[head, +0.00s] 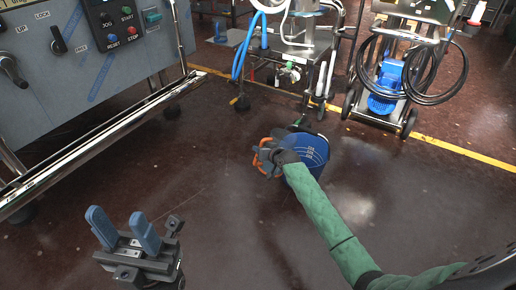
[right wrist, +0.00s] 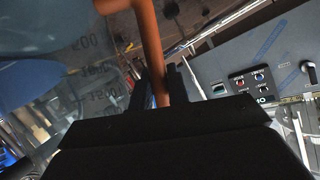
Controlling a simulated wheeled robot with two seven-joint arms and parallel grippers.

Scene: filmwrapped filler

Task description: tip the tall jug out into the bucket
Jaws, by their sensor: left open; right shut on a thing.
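The blue bucket (head: 313,152) stands on the floor near the middle of the head view, partly hidden by my right arm. My right gripper (head: 268,157) is at the bucket's left side in that view. It is shut on the orange handle of the tall jug (right wrist: 150,48). In the right wrist view the jug's clear body shows printed volume marks, with blue behind it. In the head view the jug is mostly hidden, so its tilt and contents cannot be told. My left gripper (head: 124,230) is open and empty at the lower left, well away from the bucket.
A grey machine with a control panel (head: 120,30) and a steel rail (head: 100,140) fills the left. A wheeled steel cart (head: 300,50) stands behind the bucket. A trolley with a blue motor (head: 387,85) and black hose is at back right. The dark floor around the bucket is mostly clear.

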